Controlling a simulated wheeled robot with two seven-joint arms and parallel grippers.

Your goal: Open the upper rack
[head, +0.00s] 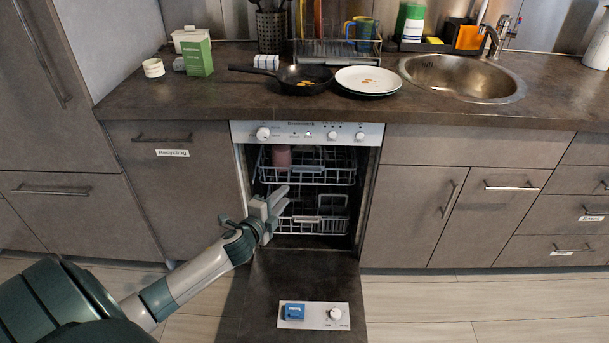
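The dishwasher stands below the counter with its door (300,285) folded down in front. Its upper rack (325,177) is inside the cavity, with a reddish cup (281,156) at its left. The lower rack (322,220) is also inside, below it. My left gripper (282,198) is in front of the opening at the left, between the heights of the two racks. It covers part of the racks' left side. Its fingers look apart, with nothing seen between them. I cannot tell if it touches a rack. My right gripper is not in view.
The counter (230,100) above holds a black pan (305,76), white plates (368,80), a green box (198,58) and a sink (463,77). Closed cabinets flank the dishwasher. The lowered door carries a blue item (294,312). The floor (500,300) at right is clear.

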